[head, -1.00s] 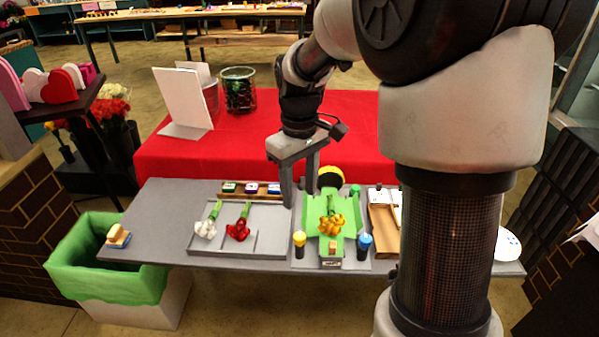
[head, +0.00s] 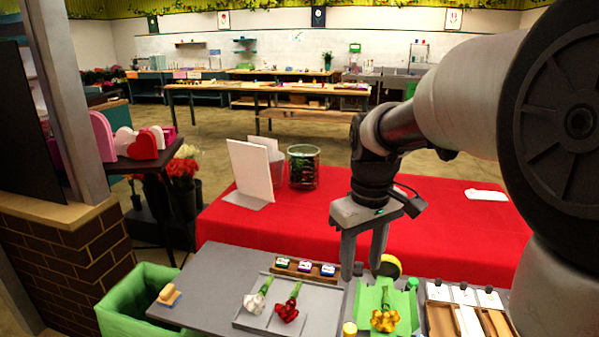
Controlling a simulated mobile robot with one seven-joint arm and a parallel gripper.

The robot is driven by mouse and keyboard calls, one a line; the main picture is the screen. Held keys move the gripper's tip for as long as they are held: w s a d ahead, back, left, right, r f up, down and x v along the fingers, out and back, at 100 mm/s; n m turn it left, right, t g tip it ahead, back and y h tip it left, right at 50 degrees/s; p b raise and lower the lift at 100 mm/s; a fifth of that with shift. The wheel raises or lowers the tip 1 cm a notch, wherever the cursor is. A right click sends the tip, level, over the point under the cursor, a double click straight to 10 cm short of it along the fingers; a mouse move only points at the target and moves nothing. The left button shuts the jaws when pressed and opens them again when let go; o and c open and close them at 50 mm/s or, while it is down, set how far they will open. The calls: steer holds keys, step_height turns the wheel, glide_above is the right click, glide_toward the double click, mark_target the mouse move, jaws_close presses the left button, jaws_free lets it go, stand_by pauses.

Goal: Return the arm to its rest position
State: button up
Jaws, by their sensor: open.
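My gripper (head: 359,277) hangs from my arm with its fingers pointing down and apart. Nothing is between the fingers. It is above the back part of the grey table (head: 212,283), between the grey tray (head: 268,326) and the green holder (head: 367,300) in the picture. My arm comes in from the right and bends down at the wrist.
A white flower (head: 254,304) and a red flower (head: 287,312) lie in the tray. A red-covered table (head: 450,237) stands behind. A green-lined bin (head: 133,292) is at the left, by a brick wall (head: 75,262).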

steer(key=s+r+m+t+p, duration=0.2)
steer(key=s+r, duration=0.3)
steer(key=s, duration=0.3)
steer(key=s+r+m+t+p, duration=0.2)
steer(key=s+r, duration=0.3)
steer(key=s, duration=0.3)
steer(key=shift+a+m+t+p, duration=0.25)
steer(key=shift+m+t+p, duration=0.15)
